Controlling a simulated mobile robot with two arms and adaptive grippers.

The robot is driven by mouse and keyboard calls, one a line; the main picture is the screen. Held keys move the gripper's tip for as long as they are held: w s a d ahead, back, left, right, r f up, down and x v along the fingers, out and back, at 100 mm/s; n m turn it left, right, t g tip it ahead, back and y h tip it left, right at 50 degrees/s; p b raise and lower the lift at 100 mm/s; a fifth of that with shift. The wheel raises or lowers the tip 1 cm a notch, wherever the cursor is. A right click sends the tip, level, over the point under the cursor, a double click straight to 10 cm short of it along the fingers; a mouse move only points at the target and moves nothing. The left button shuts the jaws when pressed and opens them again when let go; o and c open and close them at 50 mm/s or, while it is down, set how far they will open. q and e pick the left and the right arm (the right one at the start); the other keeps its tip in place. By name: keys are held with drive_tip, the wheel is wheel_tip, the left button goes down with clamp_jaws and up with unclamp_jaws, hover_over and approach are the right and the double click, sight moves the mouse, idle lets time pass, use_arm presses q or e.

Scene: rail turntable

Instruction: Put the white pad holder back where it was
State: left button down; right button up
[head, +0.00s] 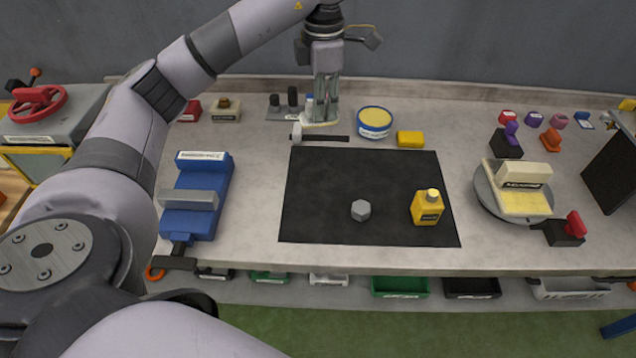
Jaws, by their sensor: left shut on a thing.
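My left gripper (325,112) is at the back of the bench, pointing down. It is shut on a small white piece with a pale yellow lower edge (320,124), which looks like the white pad holder. The fingers hide most of it, and I cannot tell whether it touches the bench. A cream block with a label on a pale yellow plate (524,178) sits on the round turntable (484,193) at right. My right gripper is not in view.
A white-headed tool with a black handle (322,138) lies just in front of the gripper. The black mat (320,180) holds a grey hex piece (361,210) and a yellow bottle (427,207). A blue vise (198,190) stands left.

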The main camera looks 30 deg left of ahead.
use_arm(q)
drive_tip(key=shift+w+a+r+n, duration=0.1)
drive_tip(key=shift+a+n, duration=0.15)
drive_tip(key=shift+n, duration=0.25)
drive_tip(key=shift+f, duration=0.25)
wheel_tip(320, 180, down, 14)
drive_tip(key=shift+f+p, duration=0.15)
drive_tip(key=shift+p, duration=0.85)
wheel_tip(320, 180, down, 5)
drive_tip(key=shift+r+p, duration=0.1)
drive_tip(key=shift+p, duration=0.4)
drive_tip(key=shift+f, duration=0.2)
drive_tip(key=shift+f, duration=0.15)
drive_tip(key=c, duration=1.4)
unclamp_jaws()
drive_tip(key=shift+c, duration=0.2)
